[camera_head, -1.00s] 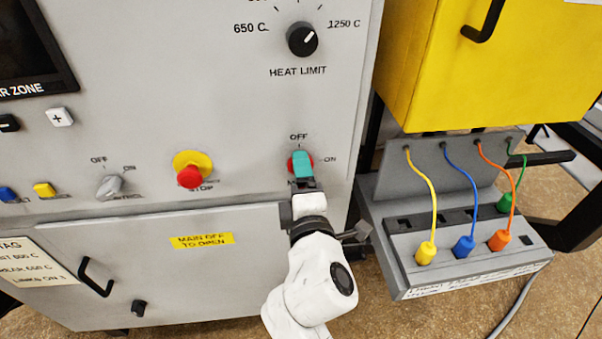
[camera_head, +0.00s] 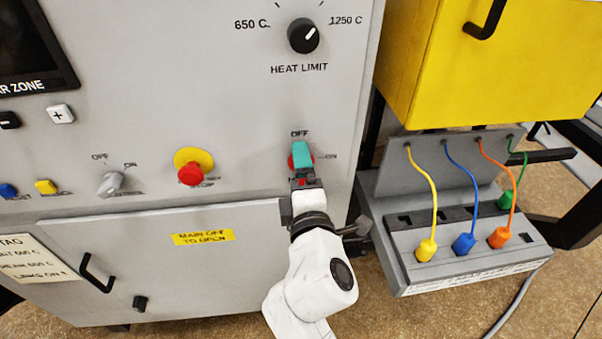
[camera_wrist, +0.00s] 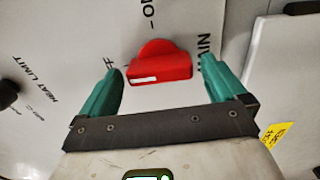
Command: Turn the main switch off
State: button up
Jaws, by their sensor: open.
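The main switch is a red rotary knob with a bar handle. It shows in full in the wrist view (camera_wrist: 160,62); in the head view only slivers of its red (camera_head: 291,162) show around my gripper. In the wrist view the bar lies crosswise, with its white mark on the left half, toward the partly hidden OFF label; ON is above. My gripper (camera_wrist: 160,72) is open, one teal finger off each end of the bar, with visible gaps. In the head view my gripper (camera_head: 302,156) is in front of the switch, below the OFF label.
A red stop button (camera_head: 191,174) on yellow and a grey selector (camera_head: 111,184) are left on the panel. The heat limit knob (camera_head: 303,36) is above. A grey plug box (camera_head: 400,255) with coloured cables stands close on the right. A door handle (camera_head: 95,273) projects at lower left.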

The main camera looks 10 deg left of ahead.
jog(key=b+v, duration=0.1)
jog(key=v, duration=0.9)
jog(key=shift+s+b, duration=0.3)
jog(key=shift+s, duration=0.1)
jog(key=shift+d, duration=0.1)
jog(key=s+d+f+m+g+h, duration=0.35)
jog(key=d+f+m, duration=0.35)
jog(key=d+f, duration=0.3)
jog(key=s+d+f+m+g+h, duration=0.25)
jog(key=d+f+m+g, duration=0.45)
jog(key=d, duration=0.5)
jog(key=s+d+f+m+g, duration=0.3)
jog(key=s+d+f+m, duration=0.1)
jog(key=s, duration=0.5)
jog(key=s+d+f+m+g, duration=0.3)
jog(key=s+f, duration=0.3)
jog(key=s, duration=0.3)
jog(key=shift+d+m+y, duration=0.4)
jog(key=shift+d+m, duration=0.1)
jog(key=shift+d, duration=0.3)
